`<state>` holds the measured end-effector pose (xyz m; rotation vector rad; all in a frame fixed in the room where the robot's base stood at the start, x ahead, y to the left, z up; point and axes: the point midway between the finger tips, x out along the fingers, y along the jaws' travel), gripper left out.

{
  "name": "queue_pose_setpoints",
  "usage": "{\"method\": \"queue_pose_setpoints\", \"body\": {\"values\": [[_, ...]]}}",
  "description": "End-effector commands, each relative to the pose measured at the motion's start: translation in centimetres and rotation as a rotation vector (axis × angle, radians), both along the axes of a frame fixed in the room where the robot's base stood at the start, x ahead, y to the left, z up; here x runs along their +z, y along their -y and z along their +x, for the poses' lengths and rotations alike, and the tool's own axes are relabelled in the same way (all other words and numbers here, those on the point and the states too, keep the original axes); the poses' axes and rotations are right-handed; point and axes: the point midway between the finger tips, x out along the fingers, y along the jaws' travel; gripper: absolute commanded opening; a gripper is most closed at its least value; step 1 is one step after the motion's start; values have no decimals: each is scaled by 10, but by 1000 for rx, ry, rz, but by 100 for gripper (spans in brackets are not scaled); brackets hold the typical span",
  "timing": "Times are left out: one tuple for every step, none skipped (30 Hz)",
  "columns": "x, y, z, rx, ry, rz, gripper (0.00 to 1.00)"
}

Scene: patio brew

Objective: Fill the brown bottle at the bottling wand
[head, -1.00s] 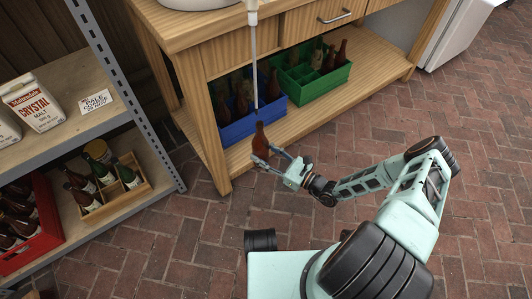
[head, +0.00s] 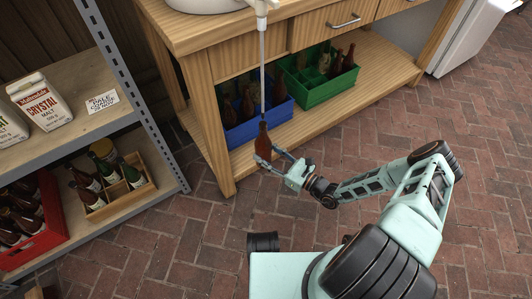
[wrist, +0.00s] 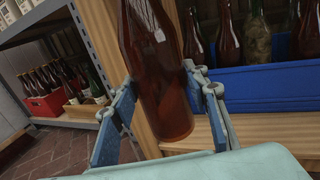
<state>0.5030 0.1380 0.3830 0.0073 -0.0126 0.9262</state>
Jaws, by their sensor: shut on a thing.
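The brown bottle (head: 263,143) is upright, held by my gripper (head: 267,155) in front of the bench. In the wrist view the bottle (wrist: 158,70) stands between the two blue finger pads of my gripper (wrist: 163,112), which is shut on its lower body. The thin pale bottling wand (head: 262,75) hangs straight down from a white fitting (head: 261,8) at the bench top. Its lower end meets the bottle's mouth in the head view; I cannot tell whether it is inside the neck. The liquid level cannot be made out.
A blue crate (head: 262,130) and a green crate (head: 333,88) with bottles stand on the bench's lower shelf (head: 385,75), behind the held bottle. A metal-framed rack (head: 155,135) at left holds a red crate (head: 52,225) and a wooden crate (head: 125,200). Brick floor at right is clear.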

Motion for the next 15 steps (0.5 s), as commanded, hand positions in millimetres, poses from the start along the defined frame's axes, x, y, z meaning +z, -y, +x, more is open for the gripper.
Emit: {"method": "queue_pose_setpoints", "body": {"values": [[5, 0, 0, 0, 2, 1, 15], [6, 0, 0, 0, 2, 1, 15], [8, 0, 0, 0, 2, 1, 15], [9, 0, 0, 0, 1, 2, 15], [10, 0, 0, 0, 2, 1, 15], [12, 0, 0, 0, 2, 1, 15], [13, 0, 0, 0, 1, 2, 15], [15, 0, 0, 0, 1, 2, 15], [16, 0, 0, 0, 2, 1, 15], [17, 0, 0, 0, 2, 1, 15], [18, 0, 0, 0, 2, 1, 15], [20, 0, 0, 0, 2, 1, 15], [21, 0, 0, 0, 2, 1, 15], [22, 0, 1, -1, 2, 1, 15], [24, 0, 1, 0, 2, 1, 15]]}}
